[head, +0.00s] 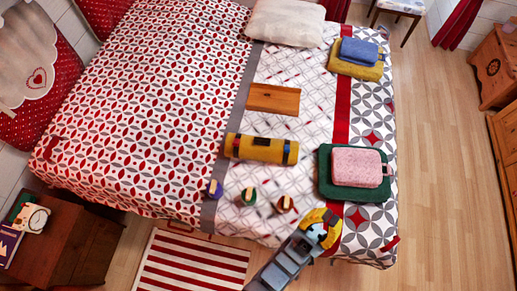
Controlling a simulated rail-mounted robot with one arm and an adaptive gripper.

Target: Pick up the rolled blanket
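The rolled blanket (260,149) is a mustard-yellow roll with dark straps near its ends. It lies sideways on the patterned bed (300,175), near the middle of the head view. My gripper (318,232) is at the end of my grey arm, over the near edge of the bed. It is below and to the right of the rolled blanket, clearly apart from it. I see it from above, and its fingertips are hidden, so I cannot tell if it is open.
Three small round items, one of them purple (214,189), stand between the roll and the near edge. A wooden board (273,98) lies beyond the roll. A pink case (358,167) on a green cloth (325,180) lies right; folded blue cloth (359,51) lies far right.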

